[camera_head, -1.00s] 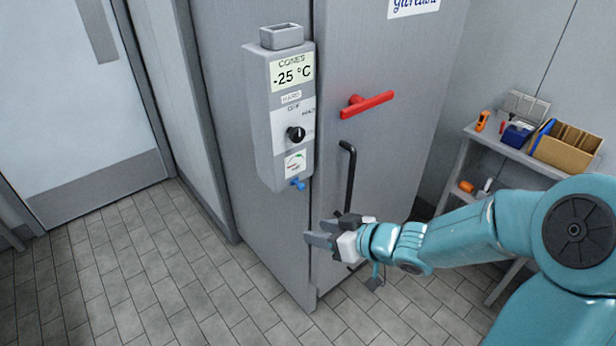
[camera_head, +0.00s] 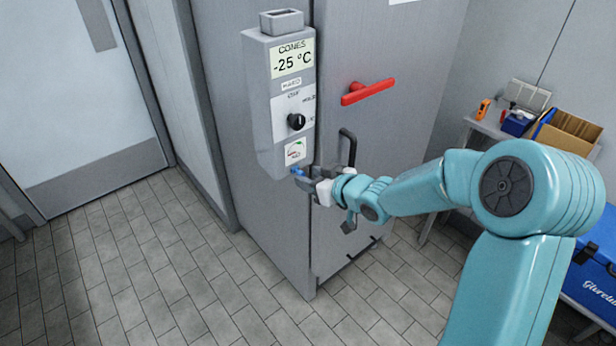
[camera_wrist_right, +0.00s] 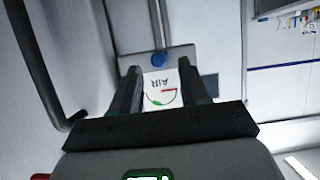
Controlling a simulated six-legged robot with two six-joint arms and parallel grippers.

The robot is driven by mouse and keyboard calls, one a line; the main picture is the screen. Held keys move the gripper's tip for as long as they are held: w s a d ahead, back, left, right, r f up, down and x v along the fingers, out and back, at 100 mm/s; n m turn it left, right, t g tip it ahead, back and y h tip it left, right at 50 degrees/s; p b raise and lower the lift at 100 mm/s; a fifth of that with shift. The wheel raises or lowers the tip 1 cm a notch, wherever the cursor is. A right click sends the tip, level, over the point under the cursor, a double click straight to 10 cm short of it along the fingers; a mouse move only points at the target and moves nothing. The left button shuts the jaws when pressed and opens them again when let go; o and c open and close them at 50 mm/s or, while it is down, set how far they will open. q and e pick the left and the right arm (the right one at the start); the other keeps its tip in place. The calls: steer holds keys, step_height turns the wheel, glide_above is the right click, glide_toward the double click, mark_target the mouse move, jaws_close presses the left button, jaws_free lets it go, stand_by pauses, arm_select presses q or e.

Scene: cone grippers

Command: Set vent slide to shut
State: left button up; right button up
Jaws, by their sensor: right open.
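In the right wrist view, the blue knob (camera_wrist_right: 158,62) is seen beyond the fingertips, close to the white label (camera_wrist_right: 161,88) marked AIR with a red and green arc. My right gripper (camera_head: 305,180) is open and right beside the knob; in the wrist view its fingers (camera_wrist_right: 158,75) stand either side of the label. Contact cannot be told. My left gripper is not in view.
A black door handle (camera_head: 350,150) stands close to my right wrist. A red lever (camera_head: 367,91) is above it, and a black dial (camera_head: 296,121) is on the box. A shelf with a cardboard box (camera_head: 568,135) and a blue cooler (camera_head: 598,265) are at the right. The tiled floor is clear at left.

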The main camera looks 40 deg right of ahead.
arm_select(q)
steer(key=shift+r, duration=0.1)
arm_select(e)
steer(key=shift+x, duration=0.95)
steer(key=shift+d, duration=0.1)
jaws_close()
